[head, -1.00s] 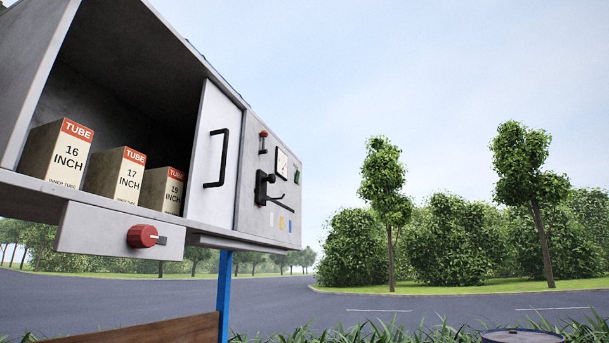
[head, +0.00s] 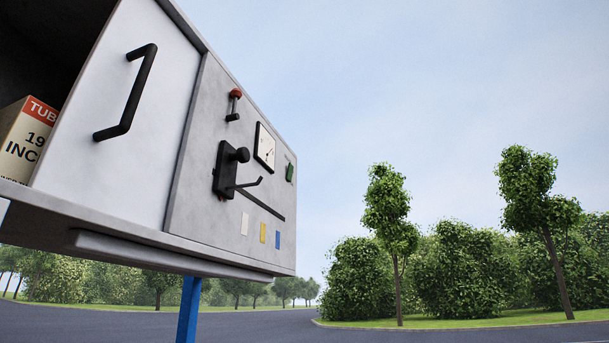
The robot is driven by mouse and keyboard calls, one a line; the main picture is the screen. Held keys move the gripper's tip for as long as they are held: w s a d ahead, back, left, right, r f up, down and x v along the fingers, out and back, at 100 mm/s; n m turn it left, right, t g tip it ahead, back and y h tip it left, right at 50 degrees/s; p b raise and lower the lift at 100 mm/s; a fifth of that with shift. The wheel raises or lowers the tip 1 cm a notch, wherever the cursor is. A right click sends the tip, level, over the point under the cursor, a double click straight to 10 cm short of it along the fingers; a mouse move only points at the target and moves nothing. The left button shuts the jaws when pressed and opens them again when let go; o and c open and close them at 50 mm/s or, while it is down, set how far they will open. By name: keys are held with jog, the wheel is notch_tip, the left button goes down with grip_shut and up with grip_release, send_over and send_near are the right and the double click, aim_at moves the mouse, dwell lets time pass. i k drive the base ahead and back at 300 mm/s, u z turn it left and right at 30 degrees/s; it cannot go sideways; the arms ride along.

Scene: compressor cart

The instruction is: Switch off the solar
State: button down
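The grey control panel (head: 195,210) fills the right part of the cabinet in the head view. A red-tipped toggle lever (head: 235,98) sits at its top, with the red knob upward. Below it is a black switch block with a round knob (head: 240,155) and a thin bent lever. A white dial gauge (head: 265,148) and a small green part (head: 289,172) are to the right. White (head: 244,224), yellow (head: 263,233) and blue (head: 278,240) labels line the bottom. I cannot tell which control is the solar one; no lettering is readable. My gripper is not in view.
A white sliding door (head: 110,130) with a black handle (head: 128,95) stands left of the panel. A blue post (head: 188,310) stands below. The road right of the cabinet is clear.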

aim_at(291, 170)
jog(key=u, duration=0.25)
jog(key=i, duration=0.85)
jog(key=u, duration=0.35)
